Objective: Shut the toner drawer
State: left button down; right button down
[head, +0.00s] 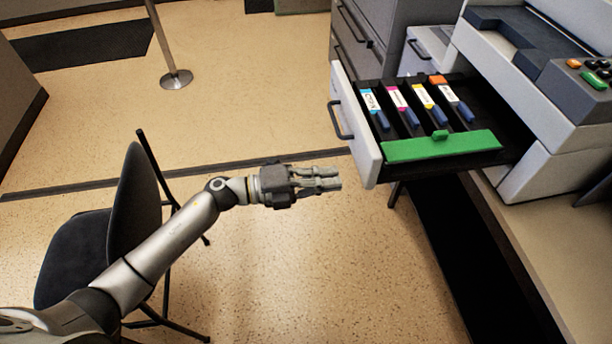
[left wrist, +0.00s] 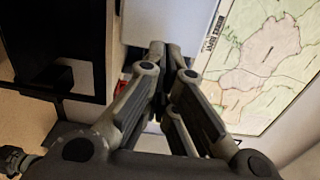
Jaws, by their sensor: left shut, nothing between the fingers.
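The toner drawer (head: 362,142) stands pulled out to the left of the printer. It has a white front panel with a dark handle (head: 335,120) on its left face. Inside lie several toner cartridges with coloured labels, and a green bar (head: 442,146) at the near side. My left gripper (head: 334,178) is shut and empty, with its fingers pointing right towards the lower near part of the drawer front. A small gap seems to show between fingertips and panel. The shut fingers also show in the left wrist view (left wrist: 168,52). My right gripper is not in view.
The white and grey printer (head: 545,90) stands at the right on a counter. A grey cabinet (head: 375,30) stands behind the drawer. A dark folding chair (head: 130,215) is beside my left arm. A post (head: 165,45) stands farther back. Floor left of the drawer is clear.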

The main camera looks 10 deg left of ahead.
aim_at(367, 173)
pick_arm(q)
jog(key=x, duration=0.4)
jog(key=shift+w+d+p, duration=0.1)
jog(key=shift+d+p, duration=0.15)
jog(key=shift+p, duration=0.15)
jog(key=shift+w+d, duration=0.25)
jog(key=shift+d, duration=0.4)
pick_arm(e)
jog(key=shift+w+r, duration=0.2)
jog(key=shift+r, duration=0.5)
pick_arm(q)
jog(key=shift+d, duration=0.1)
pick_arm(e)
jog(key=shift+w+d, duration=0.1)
